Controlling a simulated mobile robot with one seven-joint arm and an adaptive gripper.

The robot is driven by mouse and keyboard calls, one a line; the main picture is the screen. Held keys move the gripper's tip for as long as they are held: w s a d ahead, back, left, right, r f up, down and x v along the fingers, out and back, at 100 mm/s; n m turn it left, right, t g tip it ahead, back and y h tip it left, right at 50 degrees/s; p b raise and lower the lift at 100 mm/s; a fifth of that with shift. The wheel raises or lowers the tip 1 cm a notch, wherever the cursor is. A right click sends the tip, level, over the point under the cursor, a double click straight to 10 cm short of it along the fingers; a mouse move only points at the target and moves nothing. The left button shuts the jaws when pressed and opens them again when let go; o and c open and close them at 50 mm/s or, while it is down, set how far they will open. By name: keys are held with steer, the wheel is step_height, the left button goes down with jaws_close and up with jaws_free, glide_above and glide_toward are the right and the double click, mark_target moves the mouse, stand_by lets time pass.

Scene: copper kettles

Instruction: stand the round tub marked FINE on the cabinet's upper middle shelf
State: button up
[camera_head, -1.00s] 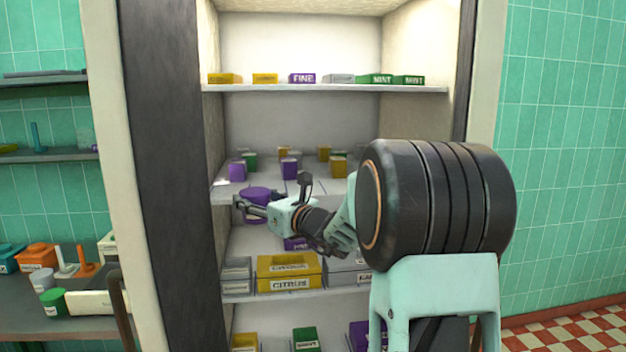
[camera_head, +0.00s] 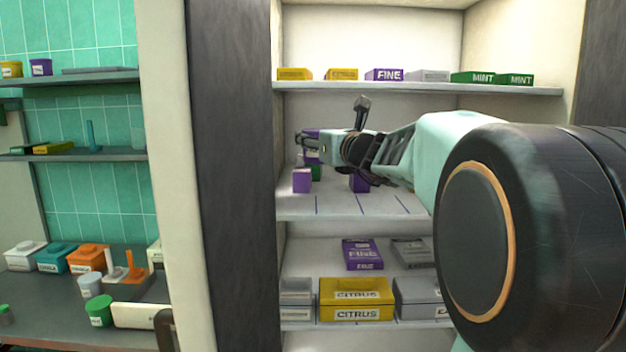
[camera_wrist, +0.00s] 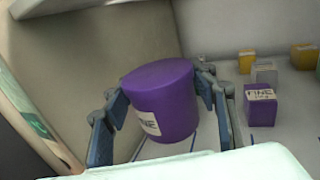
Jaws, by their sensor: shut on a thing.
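The round purple tub (camera_wrist: 172,92) marked FINE is in the wrist view, tilted in that picture, with its label facing the lower left. My gripper (camera_wrist: 163,112) is shut on it, one finger on each side. In the head view the gripper (camera_head: 308,146) is inside the cabinet, and only bits of the tub (camera_head: 312,132) show there. It is held in front of the left part of the shelf (camera_head: 335,207) with blue dividing lines, below the top shelf. Whether the tub's base touches this shelf cannot be told.
The top shelf (camera_head: 400,89) holds several boxes. The cabinet's left side wall (camera_wrist: 95,60) is close.

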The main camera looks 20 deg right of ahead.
steer(key=d+f, duration=0.2)
steer(key=d, duration=0.1)
steer(key=w+d+f, duration=0.1)
steer(key=d+f, duration=0.2)
steer(key=w+d+f+p, duration=0.1)
steer(key=d+f, duration=0.1)
steer(key=d, duration=0.2)
steer(key=shift+w+f, duration=0.1)
steer(key=shift+f, duration=0.15)
steer(key=shift+d+f, duration=0.15)
steer(key=shift+f, duration=0.1)
steer(key=f, duration=0.3)
steer(key=shift+w+d+f, duration=0.1)
steer(key=shift+d+f, duration=0.1)
steer(key=shift+d, duration=0.05)
steer(key=shift+f, duration=0.15)
steer(key=shift+f+b, duration=0.15)
steer(key=shift+b, duration=0.15)
steer(key=o, duration=1.3)
